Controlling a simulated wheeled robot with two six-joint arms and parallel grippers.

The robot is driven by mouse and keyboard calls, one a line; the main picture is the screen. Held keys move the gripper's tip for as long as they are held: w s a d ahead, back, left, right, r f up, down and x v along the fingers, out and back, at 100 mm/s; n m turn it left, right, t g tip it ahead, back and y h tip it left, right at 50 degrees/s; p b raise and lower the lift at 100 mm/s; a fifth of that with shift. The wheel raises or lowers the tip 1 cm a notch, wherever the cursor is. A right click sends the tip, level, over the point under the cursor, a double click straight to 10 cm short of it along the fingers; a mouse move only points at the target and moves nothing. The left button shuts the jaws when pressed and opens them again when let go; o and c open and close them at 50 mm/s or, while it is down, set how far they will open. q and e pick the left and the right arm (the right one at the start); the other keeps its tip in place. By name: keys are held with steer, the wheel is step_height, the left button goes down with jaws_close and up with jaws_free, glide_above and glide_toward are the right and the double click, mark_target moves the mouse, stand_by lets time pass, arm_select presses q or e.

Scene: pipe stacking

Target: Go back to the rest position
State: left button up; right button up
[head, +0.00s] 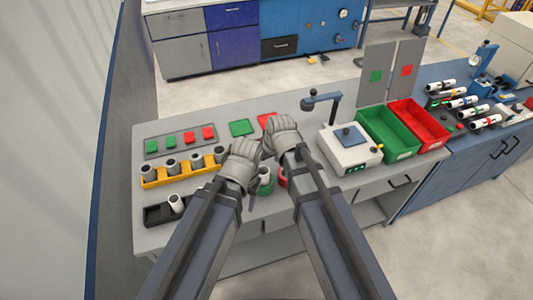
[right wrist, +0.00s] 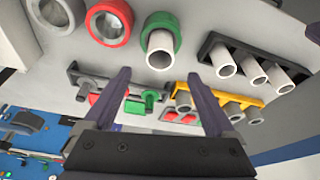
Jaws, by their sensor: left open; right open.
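My left gripper (head: 240,163) is open over the middle of the grey table, and my right gripper (head: 281,134) is open just beyond it to the right. In the right wrist view the two dark fingers of my right gripper (right wrist: 160,85) are spread, with nothing held between them. A grey pipe (head: 264,173) stands in a green ring holder (head: 266,188) below the grippers. A red ring holder (head: 283,182) is beside it, partly hidden by my right arm; it also shows in the right wrist view (right wrist: 124,34).
A yellow rack (head: 180,177) with several pipes and a black rack (head: 155,215) with pipes stand at the left. A grey device (head: 345,155), a green bin (head: 385,138) and a red bin (head: 420,130) stand at the right. Green and red pads lie behind the grippers.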

steer(key=s+d+m+g+h, duration=0.1)
steer(key=s+d, duration=0.1)
steer(key=s, duration=0.5)
steer(key=s+d+m+g+h, duration=0.1)
steer(key=s+d+g+h, duration=0.1)
steer(key=s, duration=0.5)
steer(key=shift+s+d+f, duration=0.25)
steer(key=shift+d+f, duration=0.15)
steer(key=shift+f, duration=0.05)
